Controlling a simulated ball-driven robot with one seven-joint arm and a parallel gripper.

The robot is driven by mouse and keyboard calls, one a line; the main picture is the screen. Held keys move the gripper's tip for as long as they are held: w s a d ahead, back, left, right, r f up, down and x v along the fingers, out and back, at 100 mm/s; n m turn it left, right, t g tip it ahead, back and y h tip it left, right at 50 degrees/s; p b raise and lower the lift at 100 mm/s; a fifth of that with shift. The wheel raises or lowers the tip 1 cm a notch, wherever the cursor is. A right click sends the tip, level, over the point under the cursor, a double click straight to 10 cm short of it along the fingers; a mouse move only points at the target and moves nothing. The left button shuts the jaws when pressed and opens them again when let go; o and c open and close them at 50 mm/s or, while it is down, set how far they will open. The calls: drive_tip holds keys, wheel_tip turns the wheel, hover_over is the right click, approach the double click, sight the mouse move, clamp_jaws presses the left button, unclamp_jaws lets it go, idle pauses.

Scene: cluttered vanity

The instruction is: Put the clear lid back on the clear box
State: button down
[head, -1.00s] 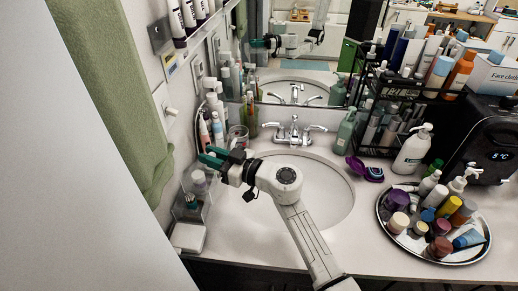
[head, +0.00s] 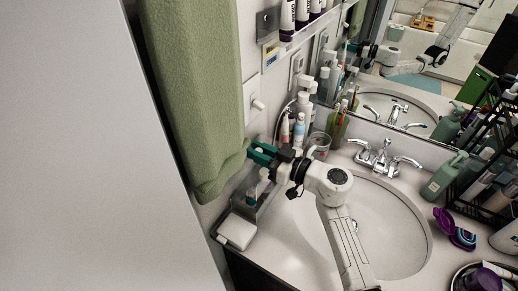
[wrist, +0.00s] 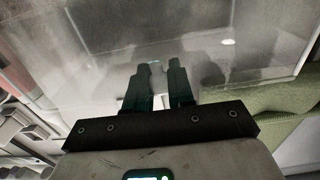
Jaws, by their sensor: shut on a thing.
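The clear box (head: 262,206) stands on the counter left of the sink, partly hidden by my gripper and arm. Small items show through its walls. My gripper (head: 259,153), with teal fingers, is above the box at its back side, beside the green towel. In the wrist view my gripper (wrist: 153,72) has its fingers close together on the clear lid (wrist: 90,75), a see-through pane spreading beyond the fingertips. In the head view the lid is too faint to make out, so I cannot tell whether it touches the box.
A white box (head: 236,232) sits at the counter's front left. Bottles (head: 300,128), a clear cup (head: 319,145) and a green toothbrush cup (head: 337,125) stand behind my gripper. The green towel (head: 196,100) hangs close on the left. The sink (head: 395,235) is open to the right.

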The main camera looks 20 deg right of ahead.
drive_tip(key=shift+f+b, duration=1.2)
drive_tip(key=shift+f, duration=1.25)
drive_tip(key=shift+p, duration=0.55)
drive_tip(key=shift+f, duration=0.1)
drive_tip(key=shift+f, duration=0.7)
idle(0.4)
drive_tip(key=c, duration=0.9)
unclamp_jaws()
drive_tip(key=shift+s, duration=0.1)
